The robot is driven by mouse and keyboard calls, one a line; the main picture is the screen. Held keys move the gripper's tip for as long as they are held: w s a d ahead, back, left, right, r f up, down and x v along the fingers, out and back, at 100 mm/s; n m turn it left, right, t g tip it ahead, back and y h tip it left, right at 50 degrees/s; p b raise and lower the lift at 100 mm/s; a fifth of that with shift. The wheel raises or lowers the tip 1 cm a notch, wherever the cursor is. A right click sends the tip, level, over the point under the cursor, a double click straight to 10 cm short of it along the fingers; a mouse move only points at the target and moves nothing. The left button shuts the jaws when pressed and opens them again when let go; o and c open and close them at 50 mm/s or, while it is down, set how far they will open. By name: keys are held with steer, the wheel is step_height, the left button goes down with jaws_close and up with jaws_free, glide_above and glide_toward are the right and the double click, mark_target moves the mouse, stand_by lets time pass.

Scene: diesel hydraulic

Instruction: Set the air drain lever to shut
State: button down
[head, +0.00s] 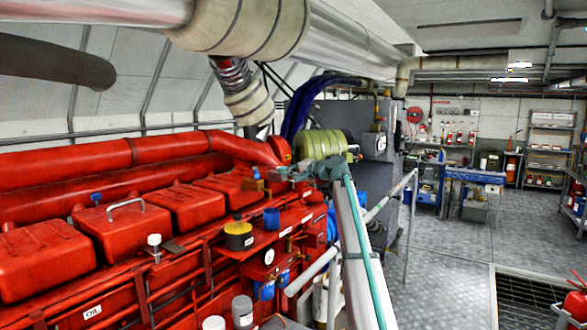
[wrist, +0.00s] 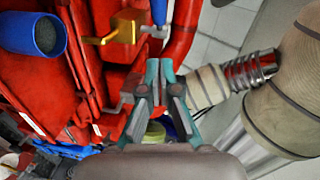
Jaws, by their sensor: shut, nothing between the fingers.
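A gold fitting with a short handle (wrist: 122,27) stands on the red engine at the top of the wrist view, its handle pointing left. It looks like the air drain lever, but I can read no label on it. It also shows small in the head view (head: 252,185). My gripper (wrist: 159,65) has teal fingers, shut and empty, below and right of the gold fitting in the wrist view and apart from it. In the head view my gripper (head: 281,173) is just right of the fitting. A small grey part lies beside the left finger; I cannot tell whether they touch.
The red engine (head: 110,225) fills the left. A blue cup-shaped part (wrist: 35,35) stands left of the gold fitting. A lagged pipe with a metal bellows (wrist: 225,82) is close on the right of my gripper. A yellow-and-black cap (head: 238,235) stands in front.

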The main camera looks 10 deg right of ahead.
mark_target(256, 177)
steer(key=w+a+f+p, duration=0.1)
steer(key=w+a+p, duration=0.2)
steer(key=a, duration=0.3)
steer(key=shift+w+a+f, duration=0.2)
steer(key=shift+a, duration=0.2)
steer(key=shift+s+m+t+h, duration=0.15)
steer(key=shift+m+t+h, duration=0.15)
